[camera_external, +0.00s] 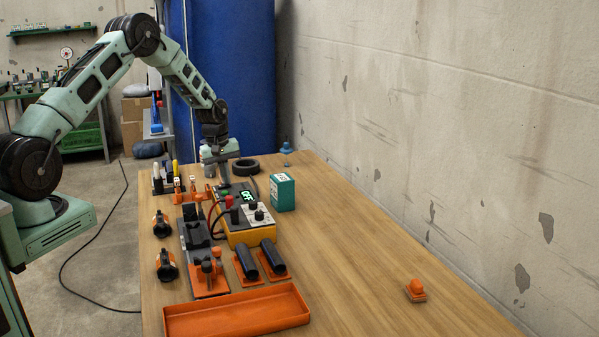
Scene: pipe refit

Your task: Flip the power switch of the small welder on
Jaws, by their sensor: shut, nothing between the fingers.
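The small welder (238,238) is a yellow box with a pale, knobbed front panel, standing on the wooden table. A dark display with green lettering, seemingly "OFF", sits at its back. Red and dark leads run from its left side. My gripper (224,184) points down just behind and left of the display, with its fingers together and empty. The fingertips are close to the welder's back end; I cannot tell whether they touch it. The power switch cannot be clearly made out at this size.
A teal box (283,193) stands right of the welder, and a black ring (246,166) lies behind. The table's right side is mostly clear.

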